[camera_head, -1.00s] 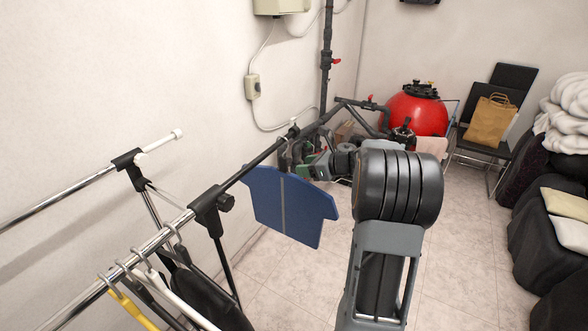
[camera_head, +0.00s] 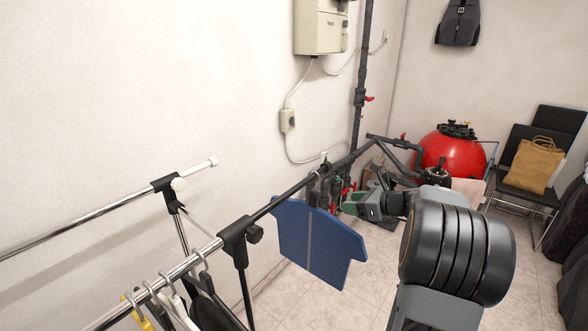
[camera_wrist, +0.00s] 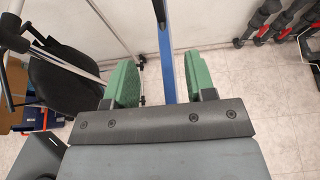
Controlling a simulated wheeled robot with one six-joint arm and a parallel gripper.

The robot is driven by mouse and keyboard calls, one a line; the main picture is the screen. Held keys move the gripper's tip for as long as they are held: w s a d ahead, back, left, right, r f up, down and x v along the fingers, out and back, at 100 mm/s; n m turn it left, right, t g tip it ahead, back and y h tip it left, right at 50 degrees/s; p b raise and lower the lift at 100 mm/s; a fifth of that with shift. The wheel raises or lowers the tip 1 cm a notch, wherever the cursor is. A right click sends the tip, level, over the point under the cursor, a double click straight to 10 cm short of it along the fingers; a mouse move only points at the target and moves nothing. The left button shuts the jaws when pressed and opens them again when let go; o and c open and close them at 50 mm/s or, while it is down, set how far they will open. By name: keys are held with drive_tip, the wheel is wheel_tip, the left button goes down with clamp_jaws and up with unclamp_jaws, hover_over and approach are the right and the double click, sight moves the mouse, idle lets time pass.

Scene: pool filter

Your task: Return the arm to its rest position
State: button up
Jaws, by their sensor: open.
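My gripper (camera_wrist: 161,85) shows in the wrist view with its two green fingers wide apart and nothing between them. A blue shirt-shaped board (camera_wrist: 167,50) appears edge-on beyond the fingers as a narrow strip. In the head view the board (camera_head: 316,243) hangs below the rack's dark bar, to the left of my arm. I cannot tell the gap between gripper and board.
A garment rack (camera_head: 238,240) with several hangers stands along the left wall. Dark pipes (camera_head: 360,100) run to a red filter tank (camera_head: 452,154) at the back. A chair (camera_head: 530,170) with a paper bag (camera_head: 536,164) stands at right. Tiled floor (camera_head: 363,270) is open around the board.

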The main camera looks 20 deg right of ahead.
drive_tip(key=s+a+f+n+g+h, duration=0.2)
drive_tip(key=s+a+f+n+g, duration=0.45)
drive_tip(key=n, duration=0.55)
drive_tip(key=s+a+r+n+h, duration=0.2)
drive_tip(key=s+a+n+h, duration=0.3)
drive_tip(key=s+a+n, duration=0.8)
drive_tip(key=n, duration=0.4)
drive_tip(key=shift+s+a+r+g, duration=0.15)
drive_tip(key=shift+a+r+g, duration=0.05)
drive_tip(key=shift+a+g, duration=0.15)
idle(1.1)
